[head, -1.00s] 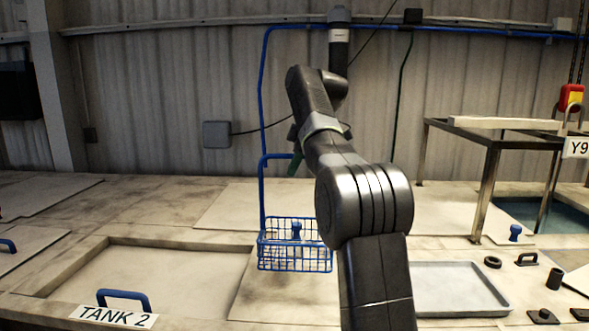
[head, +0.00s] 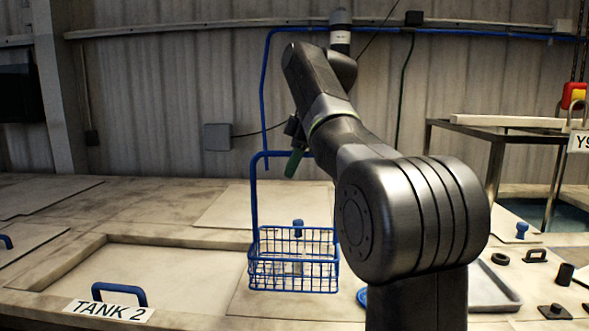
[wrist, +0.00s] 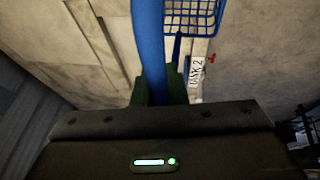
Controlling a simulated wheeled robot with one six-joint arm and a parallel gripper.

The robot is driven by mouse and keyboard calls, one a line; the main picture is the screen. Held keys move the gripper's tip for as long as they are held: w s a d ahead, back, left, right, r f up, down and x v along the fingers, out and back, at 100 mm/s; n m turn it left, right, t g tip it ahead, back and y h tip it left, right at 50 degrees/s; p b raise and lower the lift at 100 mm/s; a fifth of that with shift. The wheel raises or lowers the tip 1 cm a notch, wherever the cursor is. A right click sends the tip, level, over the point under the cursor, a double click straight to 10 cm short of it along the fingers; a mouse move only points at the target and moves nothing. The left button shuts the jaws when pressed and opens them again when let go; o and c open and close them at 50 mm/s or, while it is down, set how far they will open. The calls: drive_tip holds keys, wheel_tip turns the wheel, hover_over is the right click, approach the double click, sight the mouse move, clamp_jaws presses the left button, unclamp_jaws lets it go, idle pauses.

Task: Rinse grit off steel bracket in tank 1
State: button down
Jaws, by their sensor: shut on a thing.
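My gripper (head: 294,161), with green fingers, is shut on the top bar of a tall blue handle (head: 254,195) belonging to a blue wire basket (head: 293,288). In the wrist view the blue bar (wrist: 150,45) runs between the green fingers (wrist: 160,92), and the basket (wrist: 190,20) shows beyond them. The basket hangs upright over the pale deck right of tank 2; I cannot tell whether it touches the deck. A small pale shape shows through its mesh, too unclear to name. I cannot make out the steel bracket. No tank 1 label is readable.
A lid with a blue handle (head: 120,293) and a "TANK 2" sign (head: 108,310) lie at front left. A blue knob (head: 298,223) shows behind the basket. A grey tray (head: 492,290), partly behind my arm, and small dark parts (head: 565,274) lie right. A steel frame (head: 494,165) stands over water (head: 540,213).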

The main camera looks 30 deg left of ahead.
drive_tip(key=s+d+b, duration=0.2)
drive_tip(key=s+d, duration=0.3)
drive_tip(key=s, duration=0.5)
drive_tip(key=s+d+b, duration=0.2)
drive_tip(key=s+d, duration=0.4)
drive_tip(key=s, duration=0.4)
drive_tip(key=shift+s+d+b, duration=0.15)
drive_tip(key=shift+s+b, duration=0.15)
drive_tip(key=shift+b, duration=0.05)
drive_tip(key=shift+w, duration=0.1)
